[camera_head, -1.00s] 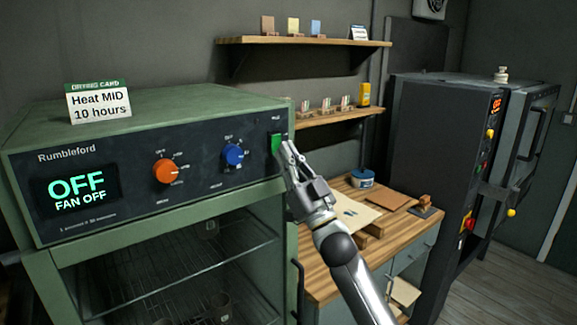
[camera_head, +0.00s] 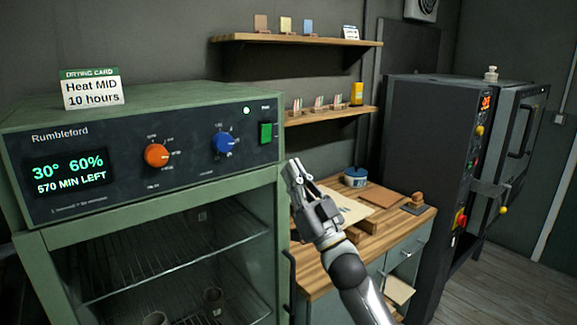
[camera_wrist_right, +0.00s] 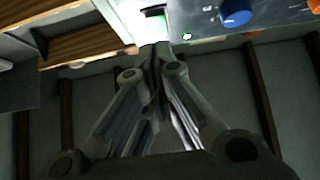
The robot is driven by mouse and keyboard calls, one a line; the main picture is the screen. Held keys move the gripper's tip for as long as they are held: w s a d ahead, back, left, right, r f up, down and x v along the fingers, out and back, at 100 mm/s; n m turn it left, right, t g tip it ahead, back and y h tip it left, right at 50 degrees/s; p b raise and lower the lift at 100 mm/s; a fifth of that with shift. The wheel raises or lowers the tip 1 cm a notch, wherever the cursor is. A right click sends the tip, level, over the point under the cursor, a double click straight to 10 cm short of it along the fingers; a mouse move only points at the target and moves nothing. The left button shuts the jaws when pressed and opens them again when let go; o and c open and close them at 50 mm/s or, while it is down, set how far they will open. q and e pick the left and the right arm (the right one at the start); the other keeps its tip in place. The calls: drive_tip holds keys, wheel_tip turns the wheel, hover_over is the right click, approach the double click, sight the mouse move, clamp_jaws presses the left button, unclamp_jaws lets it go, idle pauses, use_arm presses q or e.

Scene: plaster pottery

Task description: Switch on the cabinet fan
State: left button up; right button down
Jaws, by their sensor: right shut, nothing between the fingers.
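The green drying cabinet (camera_head: 150,110) stands at the left with a dark control panel. Its display (camera_head: 67,172) reads 30°, 60% and 570 MIN LEFT. The panel has an orange knob (camera_head: 156,155), a blue knob (camera_head: 223,142), a small lit lamp (camera_head: 246,111) and a green switch (camera_head: 265,132) at its right end. My right gripper (camera_head: 293,168) is shut and empty, below and right of the green switch and apart from it. In the right wrist view the closed fingers (camera_wrist_right: 154,55) point towards the switch (camera_wrist_right: 154,13), which they partly hide. My left gripper is not in view.
A drying card (camera_head: 92,90) reading "Heat MID 10 hours" stands on the cabinet. Wire racks (camera_head: 180,250) hold pots inside. A wooden worktop (camera_head: 320,270) with boards and a blue tub (camera_head: 355,177) lies behind my right arm. A dark kiln (camera_head: 425,150) stands at the right.

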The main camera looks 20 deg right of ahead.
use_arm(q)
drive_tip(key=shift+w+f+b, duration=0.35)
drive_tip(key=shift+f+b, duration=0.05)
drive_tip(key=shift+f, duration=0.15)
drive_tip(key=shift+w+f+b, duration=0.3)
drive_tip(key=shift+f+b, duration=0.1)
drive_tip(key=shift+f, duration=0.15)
use_arm(e)
drive_tip(key=v, duration=0.5)
drive_tip(key=shift+w+f, duration=0.15)
drive_tip(key=shift+f, duration=0.1)
